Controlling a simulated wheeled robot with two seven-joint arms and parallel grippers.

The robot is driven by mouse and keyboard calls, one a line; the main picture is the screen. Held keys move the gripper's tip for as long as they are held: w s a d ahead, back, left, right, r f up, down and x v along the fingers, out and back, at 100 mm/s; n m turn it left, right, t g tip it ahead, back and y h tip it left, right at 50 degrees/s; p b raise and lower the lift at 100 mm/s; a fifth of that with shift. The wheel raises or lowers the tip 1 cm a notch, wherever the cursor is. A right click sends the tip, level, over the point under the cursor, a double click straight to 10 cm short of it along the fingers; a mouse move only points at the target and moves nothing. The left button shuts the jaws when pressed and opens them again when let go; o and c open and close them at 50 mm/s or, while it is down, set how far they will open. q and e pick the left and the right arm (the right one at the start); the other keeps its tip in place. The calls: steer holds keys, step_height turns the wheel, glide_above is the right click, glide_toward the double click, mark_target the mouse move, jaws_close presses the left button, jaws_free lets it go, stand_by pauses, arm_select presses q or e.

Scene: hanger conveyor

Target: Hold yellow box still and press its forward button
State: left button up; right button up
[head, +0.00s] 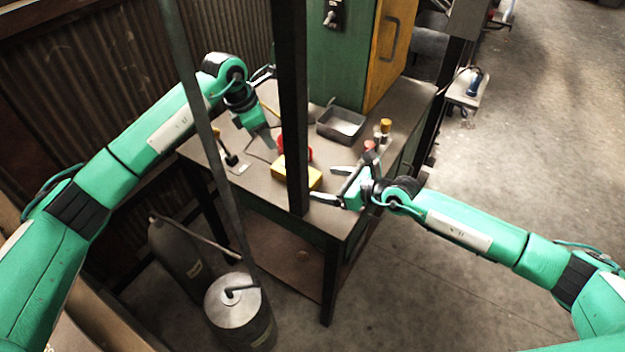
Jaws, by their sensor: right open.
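The yellow box (315,179) sits on the workbench, partly hidden behind a dark upright post. A red part (281,154) shows just behind it, beside the post. The forward button cannot be made out. My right gripper (334,184) is open and empty, just right of the box, with its two fingers pointing left towards it. The fingers look apart from the box. My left gripper (266,139) hangs over the bench, behind and left of the box, pointing down. Its fingers are too small and partly hidden to judge.
The dark post (293,110) stands in front of the bench (255,183), and a thinner pole (205,130) is to its left. A green cabinet (340,45) stands at the back. Metal cylinders (240,312) stand on the floor.

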mark_target(317, 181)
steer(key=x, duration=0.7)
steer(key=shift+r, duration=0.1)
steer(key=shift+c, duration=0.4)
steer(key=c, duration=1.1)
arm_select(q)
jaws_close()
stand_by(0.3)
